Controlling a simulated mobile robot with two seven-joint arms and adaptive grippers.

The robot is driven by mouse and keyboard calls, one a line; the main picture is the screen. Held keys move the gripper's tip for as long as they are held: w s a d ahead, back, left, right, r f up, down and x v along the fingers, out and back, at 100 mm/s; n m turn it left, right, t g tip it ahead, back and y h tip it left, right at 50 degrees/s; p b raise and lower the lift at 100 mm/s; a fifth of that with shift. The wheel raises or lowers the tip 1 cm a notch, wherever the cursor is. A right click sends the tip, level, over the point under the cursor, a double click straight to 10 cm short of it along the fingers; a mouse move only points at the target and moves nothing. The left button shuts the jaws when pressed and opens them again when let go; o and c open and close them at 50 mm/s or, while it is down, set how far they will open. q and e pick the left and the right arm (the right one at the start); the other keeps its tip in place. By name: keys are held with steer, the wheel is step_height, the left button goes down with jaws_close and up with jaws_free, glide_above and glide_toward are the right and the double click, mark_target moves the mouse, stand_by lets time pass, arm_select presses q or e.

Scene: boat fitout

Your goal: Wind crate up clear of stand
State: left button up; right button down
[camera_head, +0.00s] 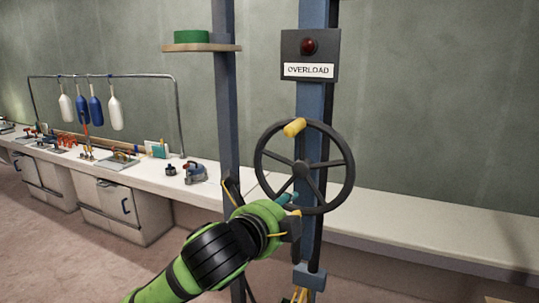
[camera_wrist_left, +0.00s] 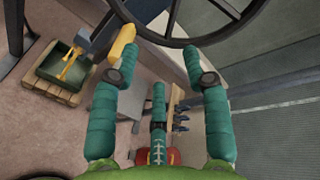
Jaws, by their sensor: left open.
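The dark handwheel (camera_head: 349,170) stands upright on the blue post, with a yellow knob (camera_head: 294,127) at its top. My left gripper (camera_head: 293,203) is at the wheel's lower left in the head view. In the left wrist view its teal fingers (camera_wrist_left: 154,66) are spread apart and hold nothing. The green crate (camera_wrist_left: 50,62) with yellow slings sits on a wooden stand (camera_wrist_left: 52,90) below, near a blue block (camera_wrist_left: 100,36). My right gripper is out of view.
An overload box (camera_head: 309,55) with a dark red lamp is above the wheel. A shelf (camera_head: 200,48) with a green item is on the left post. A long white bench (camera_head: 420,222) runs along the wall behind; tools and hanging fenders (camera_head: 95,105) are at left.

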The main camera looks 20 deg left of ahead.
mark_target(294, 128)
arm_select(q)
steer(key=r+m+t+p, duration=0.1)
steer(key=r+p, duration=0.1)
steer(key=r, duration=0.2)
steer(key=a+r+m+t+p, duration=0.1)
steer(key=r+m+p, duration=0.1)
steer(key=r, duration=0.3)
steer(key=r+m+t+p, duration=0.1)
steer(key=r+m+p, duration=0.1)
steer(key=r+p, duration=0.2)
steer(key=shift+s+a+r+y, duration=0.15)
steer(key=shift+a+r+y, duration=0.2)
steer(key=shift+r, duration=0.3)
steer(key=shift+w+f, duration=0.2)
steer(key=shift+w, duration=0.35)
steer(key=w, duration=0.3)
steer(key=shift+w, duration=0.35)
steer(key=shift+w+p, duration=0.75)
steer(key=shift+w, duration=1.4)
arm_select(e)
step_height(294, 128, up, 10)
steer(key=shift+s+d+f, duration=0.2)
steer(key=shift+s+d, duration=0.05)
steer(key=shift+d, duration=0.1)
